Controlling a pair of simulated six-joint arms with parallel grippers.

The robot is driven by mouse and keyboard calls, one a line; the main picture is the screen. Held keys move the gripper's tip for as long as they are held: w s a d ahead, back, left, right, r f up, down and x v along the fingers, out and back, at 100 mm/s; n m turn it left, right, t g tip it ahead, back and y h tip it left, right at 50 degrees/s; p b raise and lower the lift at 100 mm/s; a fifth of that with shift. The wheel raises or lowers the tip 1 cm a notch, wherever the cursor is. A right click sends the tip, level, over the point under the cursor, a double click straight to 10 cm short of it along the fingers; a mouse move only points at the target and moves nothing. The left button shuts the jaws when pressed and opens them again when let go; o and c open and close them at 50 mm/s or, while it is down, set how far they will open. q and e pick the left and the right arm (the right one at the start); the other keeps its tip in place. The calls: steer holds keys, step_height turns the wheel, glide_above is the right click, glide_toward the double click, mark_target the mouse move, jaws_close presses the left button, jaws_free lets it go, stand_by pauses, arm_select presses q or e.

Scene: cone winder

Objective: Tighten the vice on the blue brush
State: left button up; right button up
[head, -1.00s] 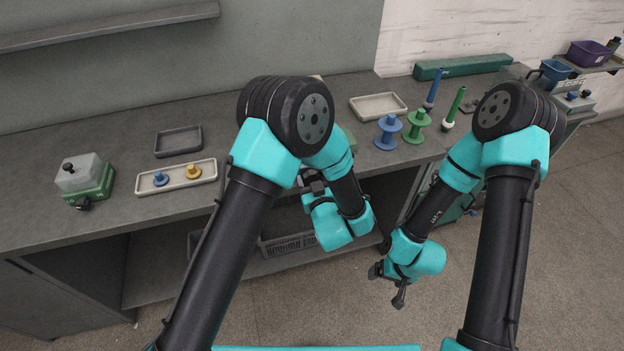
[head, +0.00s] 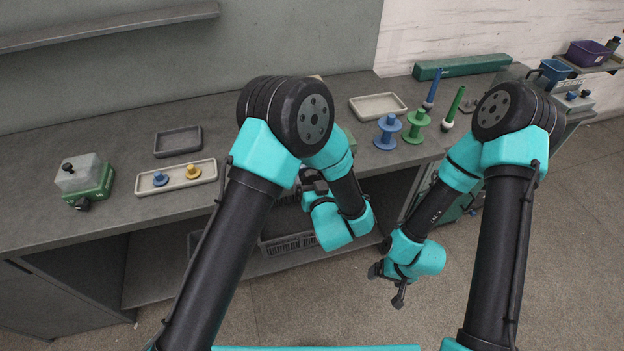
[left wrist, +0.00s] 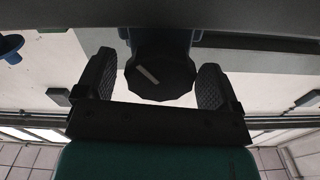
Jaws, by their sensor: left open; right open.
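My left gripper (left wrist: 155,82) is open in the left wrist view, with one finger on each side of a dark, faceted knob (left wrist: 160,78) that has a pale mark. Gaps show between knob and fingers. Dark blue shows behind the knob; I cannot tell whether it is the brush. In the head view my left gripper (head: 313,181) is at the bench's front edge, largely hidden by my arm. A small green part (head: 350,139) shows behind that arm, perhaps the vice. My right gripper (head: 387,285) is open and empty, low in front of the bench.
Blue (head: 388,132) and green (head: 415,127) spools stand near an empty beige tray (head: 398,104). A pale tray (head: 144,190) with two pegs, a dark tray (head: 178,150) and a green-based box (head: 92,188) stand left. A basket (head: 290,244) is below.

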arm_select(q)
steer(key=shift+s, duration=0.1)
steer(key=v, duration=1.7)
steer(key=shift+s, duration=0.1)
steer(key=w+a+f+g+h, duration=0.2)
steer(key=w+a+f+g, duration=0.2)
steer(key=a+f, duration=0.3)
steer(key=w+a+f+g+h, duration=0.3)
steer(key=a+f+g, duration=0.1)
steer(key=a+f, duration=0.3)
steer(key=s+a+f+g+h, duration=0.2)
steer(key=s+a+f+g, duration=0.1)
steer(key=s+a+g, duration=0.1)
steer(key=s+a+f+g+h, duration=0.1)
steer(key=s+a+f+g, duration=0.2)
steer(key=s+a, duration=0.4)
steer(key=a+g, duration=0.1)
steer(key=a, duration=0.1)
steer(key=shift+s+a+g+h, duration=0.2)
steer(key=shift+a+g+h, duration=0.1)
steer(key=shift+h, duration=0.1)
